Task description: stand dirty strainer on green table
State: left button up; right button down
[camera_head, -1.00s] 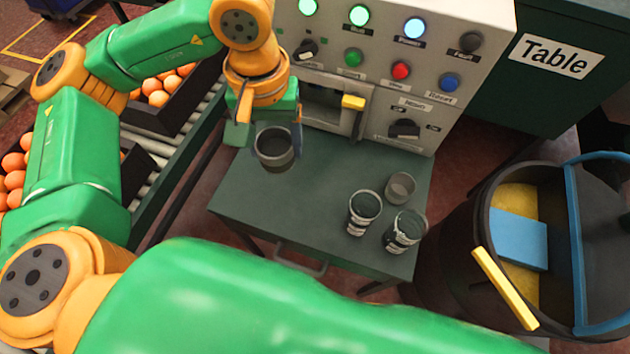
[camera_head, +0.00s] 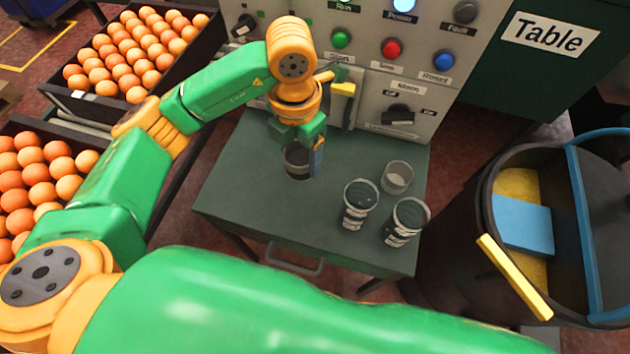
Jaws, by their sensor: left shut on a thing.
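My left gripper (camera_head: 303,150) is shut on a dark cup-shaped strainer (camera_head: 297,163) by its side. The strainer is upright over the left-middle part of the green table (camera_head: 240,190); I cannot tell whether its base touches the top. Three other cup-shaped strainers stand on the table's right part: a lighter, empty-looking one (camera_head: 397,177) at the back, one with a marked side (camera_head: 357,208) in front of it, and another marked one (camera_head: 405,225) to the right. A large green arm link of mine crosses the bottom of the view; my right gripper does not show.
A control panel (camera_head: 440,85) with buttons stands at the table's back edge. A dark bin (camera_head: 480,215) with a yellow and a blue sponge is to the right. The table's front left is clear.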

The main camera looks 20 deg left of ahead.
pick_arm(q)
notch_tip(320, 180, down, 10)
jog(key=shift+b, duration=0.5)
jog(key=o, duration=1)
jog(key=shift+f, duration=0.15)
jog(key=o, duration=0.4)
jog(key=shift+r, duration=0.5)
notch_tip(320, 180, up, 12)
jog(key=shift+f+p, duration=0.25)
jog(key=shift+p, duration=0.65)
